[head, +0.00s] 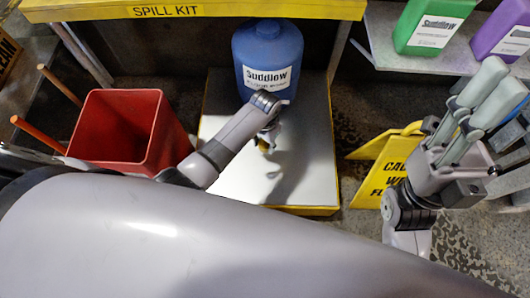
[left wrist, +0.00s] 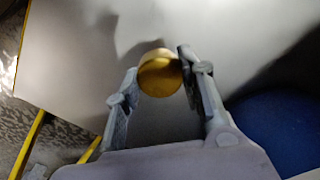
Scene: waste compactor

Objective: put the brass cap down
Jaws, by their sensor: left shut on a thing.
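The brass cap (head: 263,147) is small, round and gold-coloured. It is between the fingertips of my left gripper (head: 266,138), over the pale top of the yellow-edged platform (head: 230,185). In the left wrist view the cap (left wrist: 160,76) sits at the tips of the left gripper (left wrist: 157,72), which is shut on it. I cannot tell how high it is above the surface. A blue Sudslow jug (head: 268,50) stands on the platform behind the gripper. My right gripper (head: 492,102) is at the right with its fingers up; its finger gap is unclear.
A red bin (head: 122,130) stands left of the platform. A yellow caution sign (head: 385,165) is to the right. Green (head: 430,25) and purple (head: 500,35) jugs are on a shelf at the upper right. The platform's front right has bare room.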

